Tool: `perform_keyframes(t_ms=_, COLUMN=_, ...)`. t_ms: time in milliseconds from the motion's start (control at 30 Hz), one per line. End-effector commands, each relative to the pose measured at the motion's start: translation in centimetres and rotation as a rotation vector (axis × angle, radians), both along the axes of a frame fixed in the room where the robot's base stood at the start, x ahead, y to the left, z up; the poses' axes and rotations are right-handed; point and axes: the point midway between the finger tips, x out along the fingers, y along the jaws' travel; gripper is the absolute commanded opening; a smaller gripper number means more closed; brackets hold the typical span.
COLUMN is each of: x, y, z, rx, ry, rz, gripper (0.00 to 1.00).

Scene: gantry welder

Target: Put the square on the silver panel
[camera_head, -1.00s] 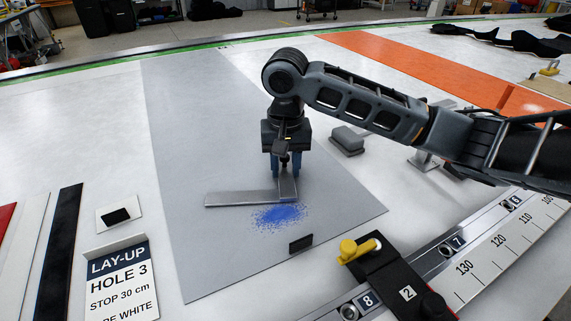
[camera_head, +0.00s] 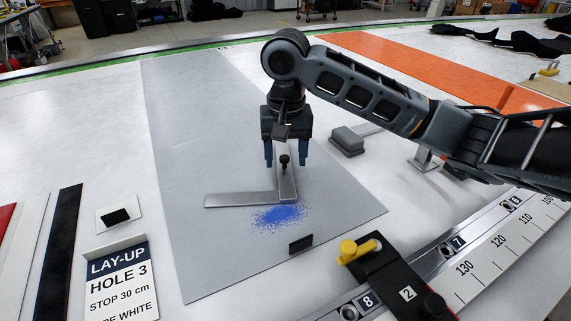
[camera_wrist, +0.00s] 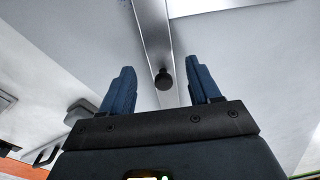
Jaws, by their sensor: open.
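The square (camera_head: 240,198) is an L-shaped metal piece lying flat on the silver panel (camera_head: 190,140). One leg points left and the other points toward the back. A black knob (camera_head: 285,160) stands on the back leg. My gripper (camera_head: 287,164) is open above that leg, with its blue fingers on either side of the knob and apart from it. In the wrist view, the knob (camera_wrist: 163,79) is between the open fingers (camera_wrist: 160,85), and the square's leg (camera_wrist: 152,30) runs beyond it. Nothing is held.
Blue powder (camera_head: 279,216) lies on the panel just in front of the square. A small black block (camera_head: 301,244) sits near the panel's front edge. A grey block (camera_head: 347,141) is right of my gripper. A ruled rail (camera_head: 470,262) with a yellow-handled clamp (camera_head: 360,250) borders the front right.

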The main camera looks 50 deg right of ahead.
Motion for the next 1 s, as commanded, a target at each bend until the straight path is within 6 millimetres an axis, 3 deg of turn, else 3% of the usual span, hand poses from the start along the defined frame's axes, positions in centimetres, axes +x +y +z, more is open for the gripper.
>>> perform_keyframes(t_ms=200, x=-0.1, y=0.1, z=4.9, rx=-0.003, ry=-0.003, rz=0.002, gripper=0.62)
perform_keyframes(t_ms=400, x=-0.2, y=0.2, z=7.8, rx=-0.003, ry=-0.001, rz=0.001, gripper=0.62)
perform_keyframes(t_ms=600, x=-0.2, y=0.2, z=8.9, rx=0.000, ry=-0.001, rz=0.001, gripper=0.62)
perform_keyframes(t_ms=1000, x=-0.2, y=0.3, z=8.9, rx=0.001, ry=-0.001, rz=0.000, gripper=0.62)
